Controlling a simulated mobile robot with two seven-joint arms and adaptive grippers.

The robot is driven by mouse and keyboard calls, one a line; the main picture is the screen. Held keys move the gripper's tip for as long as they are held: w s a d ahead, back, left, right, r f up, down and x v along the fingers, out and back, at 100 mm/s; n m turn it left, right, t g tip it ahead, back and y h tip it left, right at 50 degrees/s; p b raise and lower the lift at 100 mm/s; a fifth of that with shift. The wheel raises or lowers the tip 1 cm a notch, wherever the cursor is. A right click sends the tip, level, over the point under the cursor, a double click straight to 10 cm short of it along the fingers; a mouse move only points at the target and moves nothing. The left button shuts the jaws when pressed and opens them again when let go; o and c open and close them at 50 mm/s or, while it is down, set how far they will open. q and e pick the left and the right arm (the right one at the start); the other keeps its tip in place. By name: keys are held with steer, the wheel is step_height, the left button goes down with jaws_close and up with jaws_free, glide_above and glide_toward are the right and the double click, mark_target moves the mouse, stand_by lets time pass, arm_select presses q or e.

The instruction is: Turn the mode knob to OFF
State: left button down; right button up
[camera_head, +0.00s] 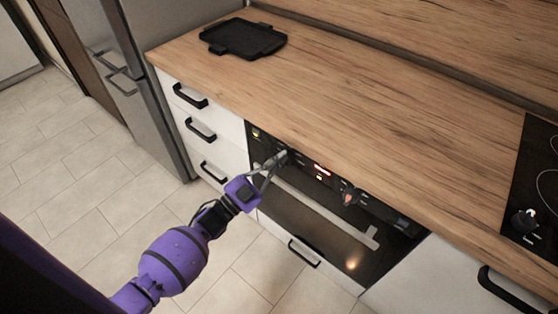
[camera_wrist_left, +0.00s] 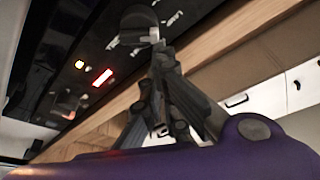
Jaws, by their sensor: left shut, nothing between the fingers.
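The oven's black control panel (camera_head: 322,172) runs under the worktop edge, with a lit red display in its middle. A dark knob (camera_wrist_left: 138,20) with several white labels around it shows in the left wrist view; the labels are too blurred to read, so I cannot tell its setting. My left gripper (camera_head: 275,161) is shut and empty at the panel's left part. Its fingertips (camera_wrist_left: 160,58) are right by this knob; I cannot tell whether they touch it. A second knob (camera_head: 350,196) sits right of the display in the head view. My right gripper is out of view.
The oven handle (camera_head: 335,220) runs below the panel. The wooden worktop (camera_head: 370,110) is mostly clear, with a black tray (camera_head: 243,38) at the back left and a black hob (camera_head: 540,180) at the right. Drawers with black handles (camera_head: 200,130) stand left of the oven.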

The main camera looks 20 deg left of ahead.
arm_select(q)
steer(key=shift+a+n, duration=0.2)
steer(key=shift+n, duration=0.7)
steer(key=shift+w+a+n+t+y, duration=0.15)
steer(key=shift+n+t+y, duration=0.25)
steer(key=shift+n+y, duration=0.2)
steer(key=shift+a+n, duration=0.1)
steer(key=shift+n, duration=0.4)
steer(key=shift+w+a+n+t+y, duration=0.15)
steer(key=shift+n+y, duration=0.25)
steer(key=shift+n, duration=0.45)
steer(key=shift+a+n+t+y, duration=0.25)
steer(key=shift+n+y, duration=0.15)
steer(key=shift+n, duration=0.4)
steer(key=shift+w+a+n+t+y, duration=0.15)
steer(key=shift+n+y, duration=0.25)
steer(key=shift+n, duration=0.45)
steer(key=shift+a+f+n+t+y, duration=0.15)
steer(key=shift+n+y, duration=0.1)
steer(key=shift+n, duration=0.4)
steer(key=shift+a+n+t+y, duration=0.15)
steer(key=shift+n+y, duration=0.1)
steer(key=shift+n, duration=0.4)
